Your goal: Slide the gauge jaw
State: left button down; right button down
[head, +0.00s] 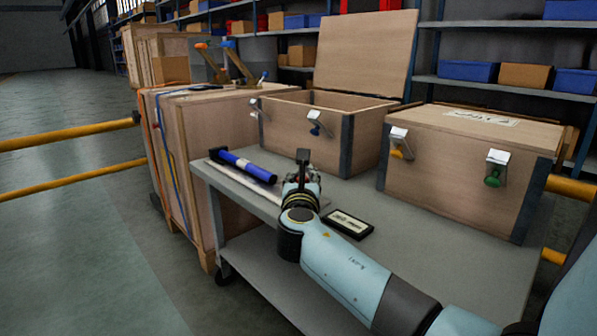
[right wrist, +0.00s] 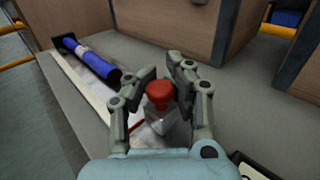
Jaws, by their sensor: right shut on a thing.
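The gauge lies on the grey cart top, with a long pale bar (head: 243,179) and a dark block at its far left end. A blue cylinder (head: 246,166) with a silver band lies along it; it also shows in the right wrist view (right wrist: 92,60). The gauge jaw, a clear-looking block with a red knob (right wrist: 159,93), is at the near end of the bar. My right gripper (head: 302,166) is shut on the jaw, its fingers on either side of the red knob. In the head view the gripper hides most of the jaw. My left gripper is out of view.
A dark-framed label plate (head: 347,224) lies on the cart just right of my right gripper. An open wooden crate (head: 330,140) and a closed wooden crate (head: 465,170) with latches stand behind. Free cart top (head: 440,245) lies in front of the closed crate.

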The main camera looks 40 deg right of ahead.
jog(key=shift+a+f, duration=0.25)
jog(key=c, duration=1.7)
grip_release()
jog(key=o, duration=0.6)
jog(key=shift+w+a+r, duration=0.1)
jog(key=shift+w+a, duration=0.05)
jog(key=shift+a, duration=0.1)
jog(key=shift+d, duration=0.1)
jog(key=shift+r, duration=0.1)
jog(key=shift+s, duration=0.35)
jog(key=v, duration=1.1)
jog(key=shift+a, duration=0.25)
jog(key=shift+s, duration=0.1)
